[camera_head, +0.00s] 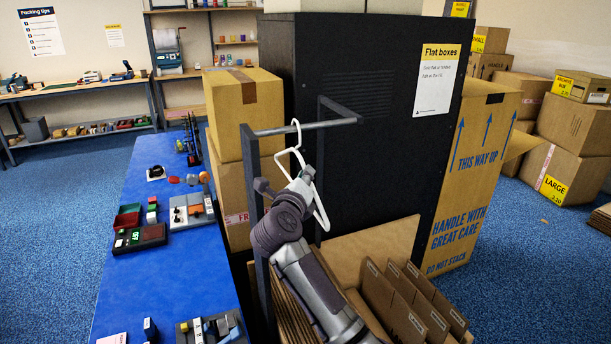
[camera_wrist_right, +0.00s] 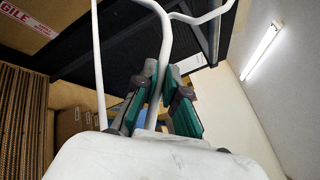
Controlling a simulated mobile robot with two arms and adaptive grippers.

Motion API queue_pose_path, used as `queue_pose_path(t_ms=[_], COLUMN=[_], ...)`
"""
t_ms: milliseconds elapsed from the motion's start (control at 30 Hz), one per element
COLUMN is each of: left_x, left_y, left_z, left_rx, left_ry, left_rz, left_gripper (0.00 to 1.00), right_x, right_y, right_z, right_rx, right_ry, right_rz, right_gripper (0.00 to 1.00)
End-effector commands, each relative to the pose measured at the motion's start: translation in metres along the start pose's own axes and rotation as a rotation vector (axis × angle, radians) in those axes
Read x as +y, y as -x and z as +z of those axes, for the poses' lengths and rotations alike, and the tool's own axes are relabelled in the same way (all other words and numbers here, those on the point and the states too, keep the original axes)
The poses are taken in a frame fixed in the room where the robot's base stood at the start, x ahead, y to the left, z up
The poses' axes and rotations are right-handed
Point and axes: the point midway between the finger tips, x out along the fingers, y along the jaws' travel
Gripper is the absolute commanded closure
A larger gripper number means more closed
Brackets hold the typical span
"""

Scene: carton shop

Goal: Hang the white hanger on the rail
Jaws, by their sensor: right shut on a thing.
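The white hanger (camera_head: 299,152) is upright in the head view, its hook at the rail (camera_head: 330,123), a grey bar on a dark frame. The hook's top shows just above the bar; I cannot tell whether it is over the bar or only in front of it. My right gripper (camera_head: 305,176) is below the rail, shut on the hanger under its hook. In the right wrist view the white hanger (camera_wrist_right: 166,45) runs between the green-padded fingers of my right gripper (camera_wrist_right: 166,82). My left gripper is not in view.
A tall black cabinet (camera_head: 385,60) stands right behind the rail. Stacked cartons (camera_head: 232,105) are at its left. Flat boxes (camera_head: 395,310) stand below the rail. A blue table (camera_head: 185,262) with small items is at the left.

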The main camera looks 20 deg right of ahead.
Motion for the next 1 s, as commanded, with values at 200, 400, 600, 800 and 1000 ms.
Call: queue_pose_path(t_ms=[200, 400, 600, 800, 1000], left_x=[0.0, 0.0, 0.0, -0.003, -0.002], left_y=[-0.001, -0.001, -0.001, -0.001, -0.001], left_z=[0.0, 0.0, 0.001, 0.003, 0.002], left_rx=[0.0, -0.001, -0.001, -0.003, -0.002], left_ry=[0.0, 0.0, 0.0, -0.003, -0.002], left_rz=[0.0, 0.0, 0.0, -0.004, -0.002], left_gripper=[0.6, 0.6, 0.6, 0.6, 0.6], right_x=[0.001, 0.001, 0.001, 0.001, 0.003], right_y=[0.0, 0.0, 0.0, 0.001, 0.024], right_z=[-0.001, -0.001, -0.001, -0.001, -0.001], right_rx=[0.0, 0.0, 0.0, 0.0, -0.001], right_ry=[0.0, 0.0, 0.0, 0.0, -0.002], right_rz=[0.0, 0.0, 0.0, 0.001, 0.004], right_gripper=[1.0, 0.77, 0.61, 0.61, 0.61])
